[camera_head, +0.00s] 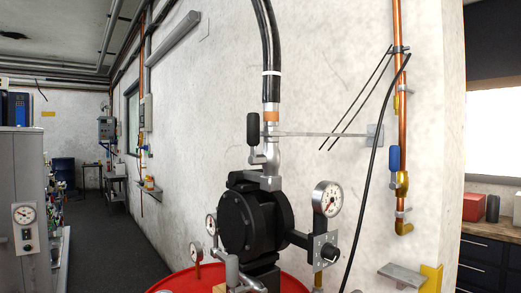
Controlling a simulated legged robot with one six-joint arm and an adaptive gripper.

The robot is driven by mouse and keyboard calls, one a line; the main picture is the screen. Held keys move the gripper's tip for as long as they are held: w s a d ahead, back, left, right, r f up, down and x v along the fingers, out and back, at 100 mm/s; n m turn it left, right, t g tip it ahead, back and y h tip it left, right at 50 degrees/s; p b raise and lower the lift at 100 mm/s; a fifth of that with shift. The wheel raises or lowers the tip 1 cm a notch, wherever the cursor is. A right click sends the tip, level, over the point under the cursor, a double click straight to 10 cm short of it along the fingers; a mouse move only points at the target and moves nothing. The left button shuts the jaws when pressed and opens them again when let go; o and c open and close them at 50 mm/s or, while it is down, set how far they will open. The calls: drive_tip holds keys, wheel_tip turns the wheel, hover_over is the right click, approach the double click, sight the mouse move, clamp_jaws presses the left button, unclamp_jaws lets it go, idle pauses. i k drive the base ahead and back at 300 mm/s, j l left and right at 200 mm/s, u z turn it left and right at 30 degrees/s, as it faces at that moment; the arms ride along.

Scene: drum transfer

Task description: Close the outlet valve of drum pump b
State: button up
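A black drum pump (252,220) stands on a red drum (288,284) in the middle of the camera_head view. No label shows whether it is pump b. Above it, a silver valve body (271,155) sits in the vertical outlet pipe. Its black lever handle (253,129) stands upright to the left of the pipe, roughly parallel to it. A thick black hose (271,60) runs up from an orange band above the valve. My gripper is not in view.
Pressure gauges surround the pump, the largest (327,199) on its right. A thin bracket rod (320,134) joins the pipe to the wall. A copper pipe (400,110) with a blue-handled valve (394,158) is at right. A grey cabinet (22,190) stands left; dark floor (100,250) between is clear.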

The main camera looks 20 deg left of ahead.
sight(253, 119)
drive_tip(key=j+u, duration=0.1)
drive_tip(key=u, duration=0.3)
drive_tip(key=j+u, duration=0.1)
drive_tip(key=u, duration=0.25)
drive_tip(key=j+u, duration=0.1)
drive_tip(key=u, duration=0.3)
drive_tip(key=i+j, duration=0.25)
drive_tip(key=i+j+u, duration=0.05)
